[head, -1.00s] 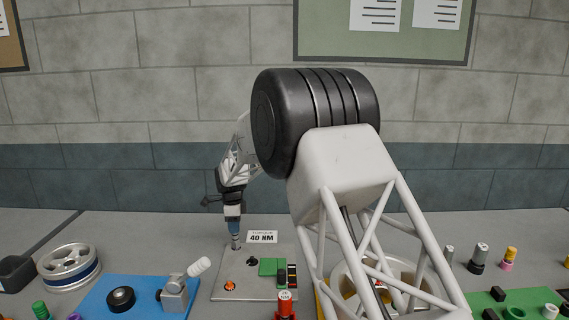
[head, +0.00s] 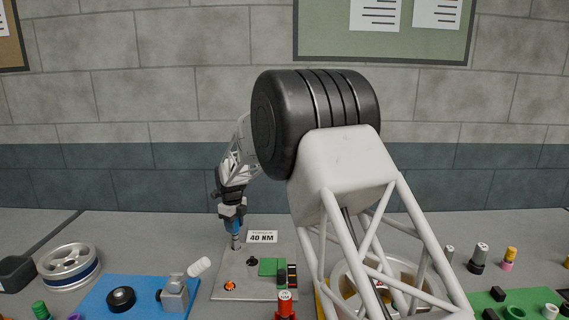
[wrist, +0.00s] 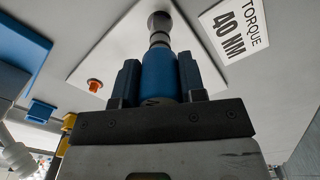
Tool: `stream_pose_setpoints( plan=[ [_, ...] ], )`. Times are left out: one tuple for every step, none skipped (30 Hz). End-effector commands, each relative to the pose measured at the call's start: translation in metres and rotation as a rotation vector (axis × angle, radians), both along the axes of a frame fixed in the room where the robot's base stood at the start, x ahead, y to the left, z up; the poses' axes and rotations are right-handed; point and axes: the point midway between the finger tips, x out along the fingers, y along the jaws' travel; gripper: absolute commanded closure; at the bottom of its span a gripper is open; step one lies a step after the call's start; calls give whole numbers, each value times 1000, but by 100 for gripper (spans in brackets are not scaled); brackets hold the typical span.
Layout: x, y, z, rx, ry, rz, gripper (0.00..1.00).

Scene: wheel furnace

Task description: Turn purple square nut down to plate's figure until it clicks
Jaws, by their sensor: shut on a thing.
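My gripper (head: 234,222) points down at the back of a grey plate (head: 222,292). In the wrist view its two dark fingers (wrist: 158,84) are shut on the blue body of a driver tool (wrist: 160,75). The tool's metal shaft and socket (wrist: 159,28) reach the plate, and the tool stands about upright. It also shows in the head view (head: 236,228). No purple square nut shows; what is under the socket is hidden. A sign (head: 262,237) behind the plate reads TORQUE 40 NM, and it shows in the wrist view too (wrist: 234,28).
An orange lamp or button (head: 230,286) and a green block (head: 270,267) are on the plate. A red cylinder (head: 285,302) stands in front. A blue mat (head: 140,290) with a grey fixture (head: 174,295) lies left. A wheel rim (head: 68,266) is further left.

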Motion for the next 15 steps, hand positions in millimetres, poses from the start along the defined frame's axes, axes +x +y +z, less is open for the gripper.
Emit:
stream_pose_setpoints(
  plan=[
    [0, 0, 0, 1, 0, -4, 100],
    [0, 0, 0, 1, 0, -4, 100],
    [0, 0, 0, 1, 0, -4, 100],
    [0, 0, 0, 0, 0, -4, 100],
    [0, 0, 0, 1, 0, -4, 100],
    [0, 0, 0, 0, 0, -4, 57],
    [0, 0, 0, 0, 0, -3, 52],
    [0, 0, 0, 0, 0, -3, 47],
    [0, 0, 0, 0, 0, -3, 41],
    [0, 0, 0, 0, 0, -3, 37],
    [0, 0, 0, 0, 0, -3, 33],
    [0, 0, 0, 0, 0, -3, 33],
    [0, 0, 0, 0, 0, -3, 33],
    [0, 0, 0, 0, 0, -3, 33],
    [0, 0, 0, 0, 0, -2, 33]
  ],
)
